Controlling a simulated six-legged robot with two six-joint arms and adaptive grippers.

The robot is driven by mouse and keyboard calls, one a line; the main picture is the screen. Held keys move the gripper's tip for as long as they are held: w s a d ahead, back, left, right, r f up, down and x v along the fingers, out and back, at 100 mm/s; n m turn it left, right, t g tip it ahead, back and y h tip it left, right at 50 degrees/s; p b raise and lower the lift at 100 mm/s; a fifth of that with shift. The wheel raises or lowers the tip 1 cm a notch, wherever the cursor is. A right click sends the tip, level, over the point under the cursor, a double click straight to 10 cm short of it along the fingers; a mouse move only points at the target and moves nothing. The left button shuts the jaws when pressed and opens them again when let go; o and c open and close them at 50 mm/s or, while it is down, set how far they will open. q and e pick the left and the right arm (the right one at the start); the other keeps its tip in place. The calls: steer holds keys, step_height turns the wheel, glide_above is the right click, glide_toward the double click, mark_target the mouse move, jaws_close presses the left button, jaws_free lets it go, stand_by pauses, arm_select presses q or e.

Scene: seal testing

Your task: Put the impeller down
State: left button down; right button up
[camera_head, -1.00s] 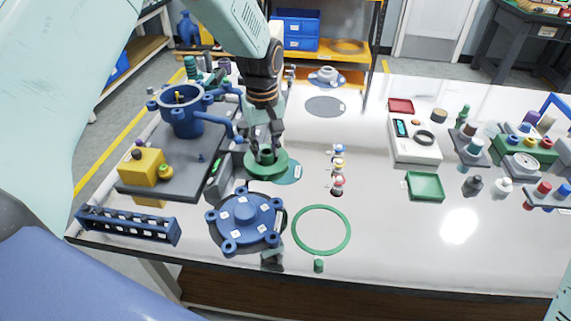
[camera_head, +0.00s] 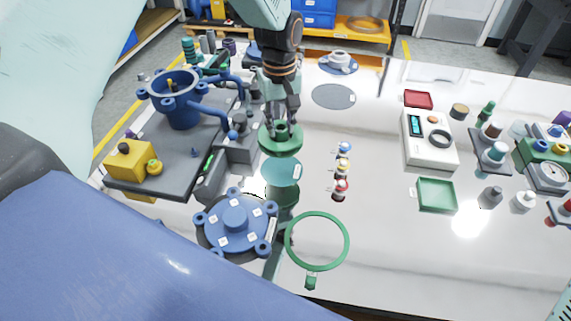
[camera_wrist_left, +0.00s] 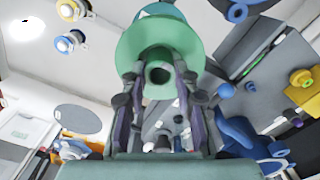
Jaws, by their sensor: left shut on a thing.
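The impeller is a green disc with a raised hub (camera_head: 283,143). My left gripper (camera_head: 281,120) comes down from above and is shut on its hub. The impeller hangs above the table, and a dark green reflection shows below it. The wrist view also shows the impeller (camera_wrist_left: 184,42) between the fingers of the left gripper (camera_wrist_left: 155,84). A flat teal round mat (camera_head: 281,172) lies on the table just in front of the impeller in the head view. A grey round mat (camera_head: 333,96) lies behind and to the right. My right gripper is not in view.
A blue flanged cover (camera_head: 236,217) and a green ring (camera_head: 346,247) lie in front. A grey block (camera_head: 237,150) and a blue pump housing (camera_head: 181,108) stand left. Small colored-top parts (camera_head: 342,168) stand right of the mat. Farther right is a white meter (camera_head: 430,152).

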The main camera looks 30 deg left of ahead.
arm_select(q)
steer(key=f, duration=0.6)
steer(key=shift+w+d+f+b, duration=0.15)
steer(key=shift+w+b, duration=0.1)
steer(key=shift+b, duration=0.15)
steer(key=shift+s+a+f, duration=0.2)
steer(key=shift+s+f, duration=0.05)
steer(key=shift+s, duration=0.25)
steer(key=f, duration=0.3)
steer(key=shift+w+d+b, duration=0.2)
steer(key=shift+d+b, duration=0.05)
steer(key=shift+b, duration=0.05)
steer(key=shift+w+f, duration=0.15)
steer(key=shift+w, duration=0.1)
steer(key=shift+s+a, duration=0.15)
steer(key=shift+s, duration=0.3)
steer(key=c, duration=1.4)
jaws_free()
steer(key=o, duration=0.4)
steer(key=shift+w+f, duration=0.2)
steer(key=shift+w, duration=0.1)
steer(key=shift+s+r, duration=0.25)
steer(key=shift+w+r, duration=0.1)
steer(key=shift+r, duration=0.15)
step_height(320, 180, up, 12)
steer(key=p, duration=0.1)
steer(key=shift+f+p, duration=0.15)
steer(key=shift+p, duration=0.2)
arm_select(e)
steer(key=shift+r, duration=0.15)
